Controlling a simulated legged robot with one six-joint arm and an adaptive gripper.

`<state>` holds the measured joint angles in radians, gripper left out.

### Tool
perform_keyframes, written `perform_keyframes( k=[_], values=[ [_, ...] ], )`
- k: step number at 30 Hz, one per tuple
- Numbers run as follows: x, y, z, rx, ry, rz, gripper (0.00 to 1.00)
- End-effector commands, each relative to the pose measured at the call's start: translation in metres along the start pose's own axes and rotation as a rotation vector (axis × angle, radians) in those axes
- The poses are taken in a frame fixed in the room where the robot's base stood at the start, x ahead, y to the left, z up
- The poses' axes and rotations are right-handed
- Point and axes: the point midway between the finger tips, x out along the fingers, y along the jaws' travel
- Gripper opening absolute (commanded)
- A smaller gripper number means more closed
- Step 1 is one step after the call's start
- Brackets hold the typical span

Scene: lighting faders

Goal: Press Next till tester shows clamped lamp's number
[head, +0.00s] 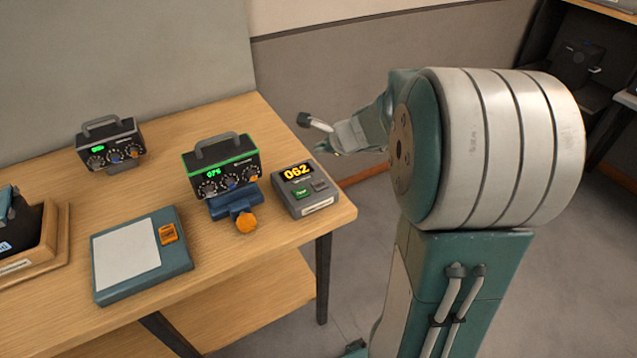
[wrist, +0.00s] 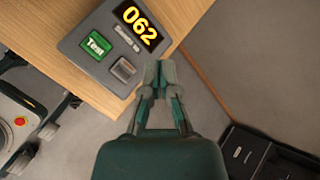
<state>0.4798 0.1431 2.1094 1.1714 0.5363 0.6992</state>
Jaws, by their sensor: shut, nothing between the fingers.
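The tester (head: 297,191) is a grey box at the table's right end. Its yellow display reads 062, also clear in the wrist view (wrist: 137,24). It has a green button (wrist: 96,45), whose small label is hard to read, and a grey button (wrist: 123,69). The clamped lamp unit (head: 222,168) is a black box with a green-lit edge, held in a blue clamp (head: 232,202) with an orange knob. Its small green number looks like 076, but is hard to read. My gripper (wrist: 159,77) is shut and empty, its tips appearing beside the tester's grey-button corner; contact is not visible.
A second black unit (head: 110,146) with a handle stands at the back left. A teal-edged pad (head: 127,258) with an orange item lies at the front. A wooden-based dark tray (head: 28,252) is at far left.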

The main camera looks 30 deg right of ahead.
Motion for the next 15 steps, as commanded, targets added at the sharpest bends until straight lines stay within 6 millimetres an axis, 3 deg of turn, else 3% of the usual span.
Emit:
perform_keyframes(
  k=[15],
  values=[
    [0.039,0.029,-0.029,0.002,0.001,0.004,0.0]
  ],
)
